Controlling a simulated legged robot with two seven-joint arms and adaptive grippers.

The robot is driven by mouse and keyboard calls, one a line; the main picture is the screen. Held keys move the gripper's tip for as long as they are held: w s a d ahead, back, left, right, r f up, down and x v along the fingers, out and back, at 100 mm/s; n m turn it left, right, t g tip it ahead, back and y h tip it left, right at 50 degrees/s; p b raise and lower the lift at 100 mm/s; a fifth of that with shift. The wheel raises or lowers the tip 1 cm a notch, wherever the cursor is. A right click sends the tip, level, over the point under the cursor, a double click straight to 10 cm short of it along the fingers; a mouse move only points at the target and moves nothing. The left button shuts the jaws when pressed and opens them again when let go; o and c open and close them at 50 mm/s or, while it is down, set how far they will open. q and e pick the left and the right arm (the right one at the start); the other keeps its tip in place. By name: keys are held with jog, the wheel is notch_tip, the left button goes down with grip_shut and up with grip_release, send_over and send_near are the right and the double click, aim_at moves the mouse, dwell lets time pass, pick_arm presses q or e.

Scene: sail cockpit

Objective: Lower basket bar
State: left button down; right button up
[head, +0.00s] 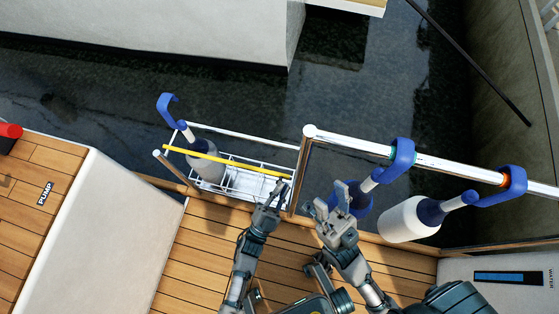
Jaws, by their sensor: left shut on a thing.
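The yellow basket bar (228,163) runs across the white wire basket (245,184) on the rail, passing over the grey fender (207,172) in it. My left gripper (280,189) is at the bar's right end, shut on it, beside the rail post. The exact contact is too small to see clearly. My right gripper (331,200) is right of the post, fingers spread and empty, in front of a dark blue fender end.
A chrome rail (345,143) runs right from the post. A white and blue fender (408,220) hangs from it by a blue hook (513,184). Another blue hook (401,158) is nearer the post. The wooden deck (205,255) is below; dark water lies beyond the rail.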

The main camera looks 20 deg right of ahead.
pick_arm(q)
jog(key=shift+a+f+y, duration=0.2)
jog(key=shift+f, duration=0.4)
jog(key=shift+a+f+y, duration=0.15)
jog(key=shift+f+y, duration=0.05)
jog(key=shift+f, duration=0.35)
jog(key=v, duration=1)
jog(key=shift+s+a+r+h, duration=0.25)
jog(key=shift+s+a+h, duration=0.05)
jog(key=shift+s+h, duration=0.1)
